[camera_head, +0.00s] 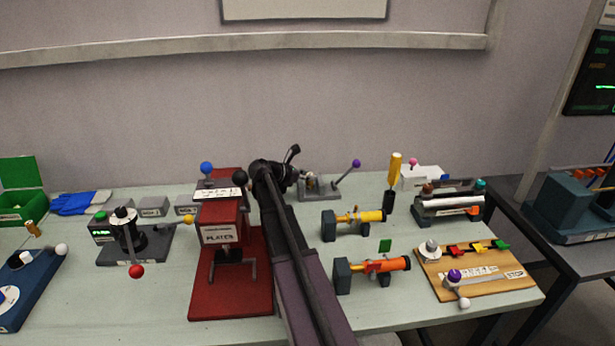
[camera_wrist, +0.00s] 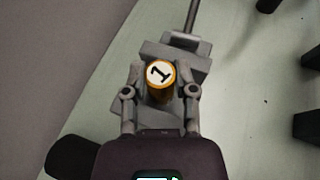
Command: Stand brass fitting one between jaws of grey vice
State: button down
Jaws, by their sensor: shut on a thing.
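Brass fitting one (camera_wrist: 159,94) shows in the wrist view as an upright yellow cylinder with a white top marked "1". My gripper (camera_wrist: 160,88) is shut on it, one finger on each side. The grey vice (camera_wrist: 181,53) shows just beyond the fitting, and the fitting overlaps its near part. I cannot tell whether the fitting rests between the jaws or hangs above them. In the head view the grey vice (camera_head: 322,188) stands at the back of the bench, its lever tipped with a purple ball. My arm's end is just left of it there, and the fitting is hidden.
Left of my arm is a red press (camera_head: 222,235) on a red base. To the right are two horizontal pump tubes (camera_head: 360,217) (camera_head: 390,264), an upright yellow-handled tool (camera_head: 394,172) and a wooden board (camera_head: 485,280). Some pale bench top between them is bare.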

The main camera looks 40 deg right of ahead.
jog(key=shift+f+b, duration=0.6)
dwell(0.3)
jog(key=shift+c, duration=1.6)
grip_release()
